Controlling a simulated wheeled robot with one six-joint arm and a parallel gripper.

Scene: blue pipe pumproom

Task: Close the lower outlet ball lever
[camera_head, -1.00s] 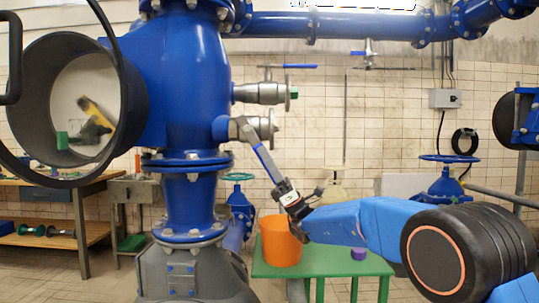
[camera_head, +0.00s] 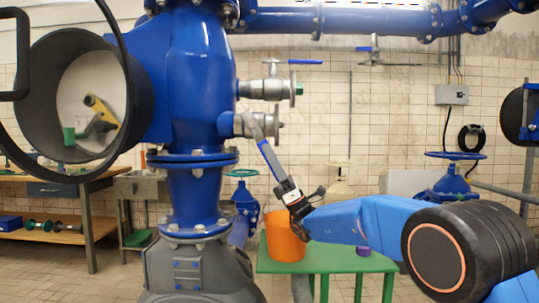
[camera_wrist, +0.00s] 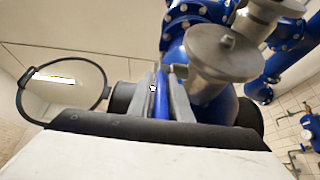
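The lower outlet valve (camera_head: 258,124) is a grey metal ball valve on the right side of the big blue pipe body. Its blue lever (camera_head: 268,157) slants down and to the right from the valve. My gripper (camera_head: 290,194) is at the lower end of this lever. In the wrist view, the blue lever (camera_wrist: 161,97) lies between the two grey fingers of my gripper (camera_wrist: 163,92), which are closed against its sides. The very tip of the lever is hidden by the gripper.
The upper outlet valve (camera_head: 264,89) has a horizontal blue lever (camera_head: 306,62). An orange bucket (camera_head: 284,240) on a green table (camera_head: 330,261) stands just below and behind my gripper. Tiled wall lies behind.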

